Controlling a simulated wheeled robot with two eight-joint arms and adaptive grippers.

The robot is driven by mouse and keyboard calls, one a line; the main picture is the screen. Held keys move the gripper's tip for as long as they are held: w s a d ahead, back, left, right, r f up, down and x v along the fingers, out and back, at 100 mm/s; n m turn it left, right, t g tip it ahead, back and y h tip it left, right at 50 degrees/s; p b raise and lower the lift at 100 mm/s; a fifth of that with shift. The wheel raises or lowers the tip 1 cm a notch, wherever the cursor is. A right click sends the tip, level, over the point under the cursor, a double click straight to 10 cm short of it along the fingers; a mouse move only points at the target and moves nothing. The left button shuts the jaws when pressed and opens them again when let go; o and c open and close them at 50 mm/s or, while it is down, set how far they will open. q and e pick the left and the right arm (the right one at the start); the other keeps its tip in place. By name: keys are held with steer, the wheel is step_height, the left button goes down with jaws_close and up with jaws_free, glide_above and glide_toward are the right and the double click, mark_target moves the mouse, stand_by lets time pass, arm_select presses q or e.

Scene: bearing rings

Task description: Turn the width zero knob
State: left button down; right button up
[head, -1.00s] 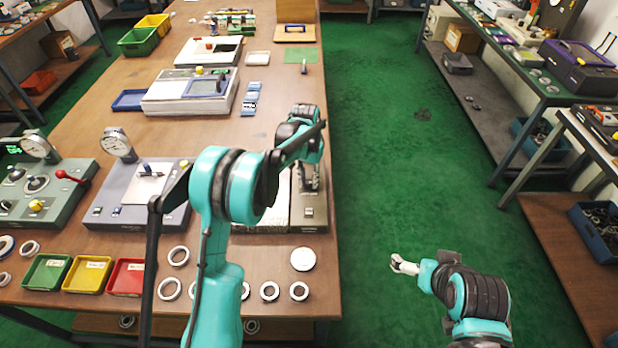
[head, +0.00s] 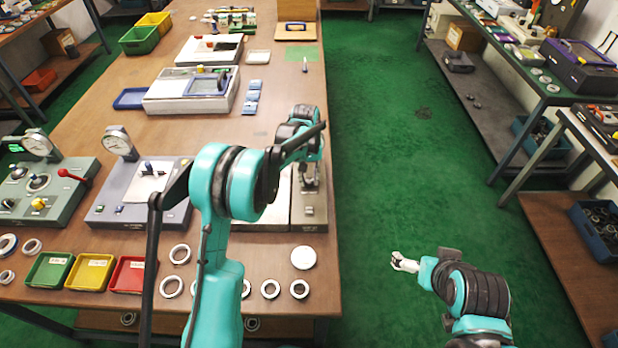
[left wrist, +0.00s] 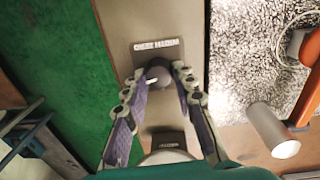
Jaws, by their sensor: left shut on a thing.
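My left gripper (head: 309,183) reaches down over the right edge of the long wooden table (head: 110,75), onto the narrow panel (head: 309,213) of a device there. In the left wrist view a small dark round knob (left wrist: 158,74) with a pale pointer mark sits on this panel, between the fingertips of my left gripper (left wrist: 160,80). The fingers are shut on it. A small label plate (left wrist: 157,46) lies just above the knob; its words are too blurred to read surely. My right gripper (head: 403,263) hangs over the green floor, away from the table; its finger gap is too small to judge.
A grey device with a dial gauge (head: 118,142) is left of my arm. The aisle (head: 385,170) is clear.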

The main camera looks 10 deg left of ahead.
mark_target(308, 180)
arm_select(q)
steer(key=c, duration=1.2)
jaws_free()
steer(key=r, duration=1.2)
steer(key=shift+a, duration=0.2)
steer(key=shift+s, duration=0.1)
